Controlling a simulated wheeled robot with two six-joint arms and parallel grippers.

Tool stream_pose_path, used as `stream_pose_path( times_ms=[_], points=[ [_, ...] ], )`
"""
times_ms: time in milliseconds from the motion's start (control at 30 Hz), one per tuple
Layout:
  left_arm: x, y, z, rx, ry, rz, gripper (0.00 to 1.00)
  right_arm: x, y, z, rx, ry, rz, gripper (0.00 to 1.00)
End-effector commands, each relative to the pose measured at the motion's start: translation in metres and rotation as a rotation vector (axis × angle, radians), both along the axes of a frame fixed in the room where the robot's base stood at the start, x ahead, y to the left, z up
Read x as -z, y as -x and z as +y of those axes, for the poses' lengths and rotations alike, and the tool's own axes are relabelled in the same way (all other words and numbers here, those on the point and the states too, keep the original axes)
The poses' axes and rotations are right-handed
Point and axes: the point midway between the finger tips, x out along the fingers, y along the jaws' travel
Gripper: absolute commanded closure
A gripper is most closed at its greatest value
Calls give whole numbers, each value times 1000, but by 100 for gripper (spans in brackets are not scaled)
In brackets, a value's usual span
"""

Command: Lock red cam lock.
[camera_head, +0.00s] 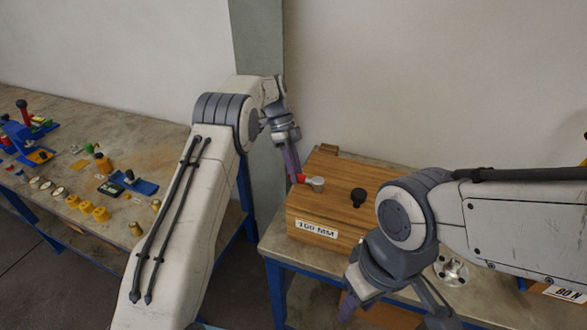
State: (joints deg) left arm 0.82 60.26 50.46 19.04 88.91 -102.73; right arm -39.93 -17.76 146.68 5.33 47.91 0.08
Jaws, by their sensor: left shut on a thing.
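The red cam lock (301,178) shows as a small red piece beside a grey metal round part (316,184) on top of a wooden block (345,229). My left gripper (295,174) reaches down from the left and is shut on the red cam lock, at the block's left side. The fingers partly hide the red piece. My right gripper (397,316) is at the bottom right, in front of the block. Its two fingers are spread apart and no object shows between them.
A black knob (358,197) stands on the block, right of the cam lock. A metal flanged part (452,271) lies at right. A second table (120,145) at left holds several small parts.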

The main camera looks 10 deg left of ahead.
Motion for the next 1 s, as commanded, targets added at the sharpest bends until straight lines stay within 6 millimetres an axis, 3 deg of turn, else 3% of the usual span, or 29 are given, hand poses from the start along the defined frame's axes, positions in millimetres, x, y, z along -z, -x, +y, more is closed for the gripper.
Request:
stream_pose_path(
  times_ms=[267, 300, 367, 767, 1000],
  points=[
    [-1, -2, 1, 5, -4, -11, 100, 0, 0, 0, 0, 0, 0, 60],
    [-1, -2, 1, 5, -4, -11, 61, 0, 0, 0, 0, 0, 0, 60],
    [-1, -2, 1, 4, -4, -11, 38, 0, 0, 0, 0, 0, 0, 60],
    [-3, -2, 3, 0, -3, -7, 38, 1, 0, 0, 0, 0, 0, 60],
    [-28, -12, 13, -1, -2, -10, 38, 5, 0, 0, 0, 0, 0, 60]
  ],
)
